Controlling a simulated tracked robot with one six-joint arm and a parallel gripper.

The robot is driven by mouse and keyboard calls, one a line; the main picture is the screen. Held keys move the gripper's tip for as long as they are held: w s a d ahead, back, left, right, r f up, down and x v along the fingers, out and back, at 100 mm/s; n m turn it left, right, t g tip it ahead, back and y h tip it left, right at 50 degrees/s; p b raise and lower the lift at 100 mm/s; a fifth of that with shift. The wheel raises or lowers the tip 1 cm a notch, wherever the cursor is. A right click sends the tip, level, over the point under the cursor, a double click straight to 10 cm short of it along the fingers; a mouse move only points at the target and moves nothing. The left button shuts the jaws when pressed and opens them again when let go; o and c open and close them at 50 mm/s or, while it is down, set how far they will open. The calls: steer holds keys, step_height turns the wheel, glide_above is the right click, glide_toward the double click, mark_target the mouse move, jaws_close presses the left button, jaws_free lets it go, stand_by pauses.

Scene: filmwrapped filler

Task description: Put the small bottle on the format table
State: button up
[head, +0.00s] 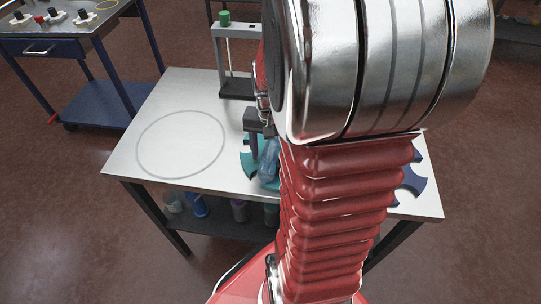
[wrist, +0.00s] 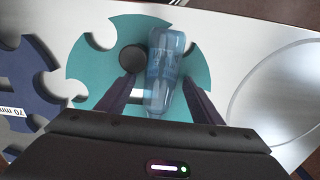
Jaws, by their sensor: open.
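The small bottle (wrist: 165,68) is clear blue and wrapped in film. In the wrist view it shows over a teal notched disc, between my open gripper's (wrist: 158,82) two dark fingers, with no clear contact. In the head view the bottle (head: 269,162) is partly hidden by my arm. I cannot tell whether it stands on the disc or is tilted. The white-topped table (head: 187,93) carrying the discs looks like the format table. My gripper (head: 256,146) is low over its middle, beside the bottle.
The teal disc (wrist: 93,68) lies under the fingers; a dark blue notched disc (wrist: 20,85) marked 70 mm is beside it. A grey ring marking (head: 138,143) encloses clear tabletop. A frame with a green knob (head: 224,18) stands behind. Several containers (head: 198,206) sit on the lower shelf.

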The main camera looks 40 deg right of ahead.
mark_target(271, 150)
steer(key=shift+c, duration=0.4)
steer(key=c, duration=1.2)
steer(key=shift+o, duration=0.2)
step_height(271, 150, up, 18)
stand_by(0.3)
